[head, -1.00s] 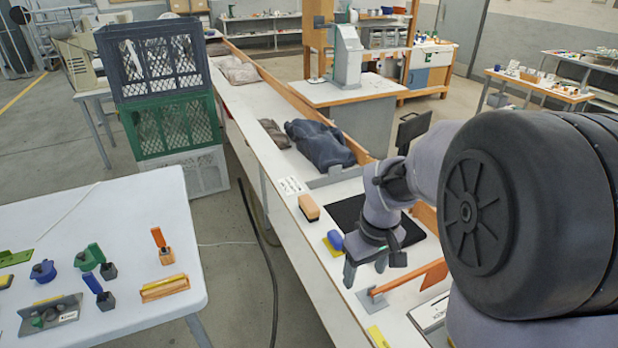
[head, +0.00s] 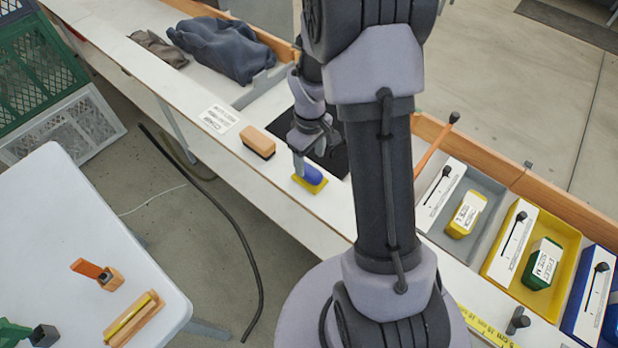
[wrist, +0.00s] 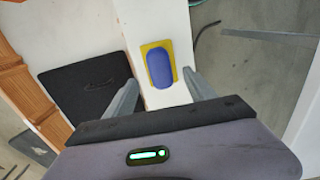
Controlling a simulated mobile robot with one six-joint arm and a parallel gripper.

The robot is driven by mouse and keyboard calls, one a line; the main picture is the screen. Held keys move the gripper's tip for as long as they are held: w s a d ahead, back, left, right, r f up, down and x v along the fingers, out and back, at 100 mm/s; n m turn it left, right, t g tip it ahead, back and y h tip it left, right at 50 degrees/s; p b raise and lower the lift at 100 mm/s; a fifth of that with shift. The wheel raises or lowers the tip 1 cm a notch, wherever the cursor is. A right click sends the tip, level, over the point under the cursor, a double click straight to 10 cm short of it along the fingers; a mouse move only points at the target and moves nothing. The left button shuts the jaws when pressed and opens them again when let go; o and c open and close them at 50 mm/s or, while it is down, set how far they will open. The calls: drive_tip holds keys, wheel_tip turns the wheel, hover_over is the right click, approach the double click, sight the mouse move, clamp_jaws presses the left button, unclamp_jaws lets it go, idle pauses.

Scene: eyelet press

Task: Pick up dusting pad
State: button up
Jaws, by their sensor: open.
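The likely dusting pad is a blue rounded block on a yellow base (head: 311,178), lying on the white bench near its front edge. It also shows in the wrist view (wrist: 160,68), between and just beyond the two fingertips. In the wrist view my gripper (wrist: 160,78) is open and empty, with one finger to each side of the pad. I cannot tell whether a finger touches it.
A wooden brush-like block (head: 258,141) lies left of the pad. A black mat (wrist: 85,95) lies beside it. Grey (head: 487,205) and yellow (head: 562,247) trays holding boxes stand to the right. A wooden rail edges the back of the bench. A separate white table (head: 70,215) is at left.

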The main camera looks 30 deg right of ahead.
sight(310, 169)
wheel_tip(310, 169, down, 6)
drive_tip(key=b, duration=0.2)
drive_tip(key=shift+b, duration=0.3)
drive_tip(key=shift+r, duration=0.1)
clamp_jaws()
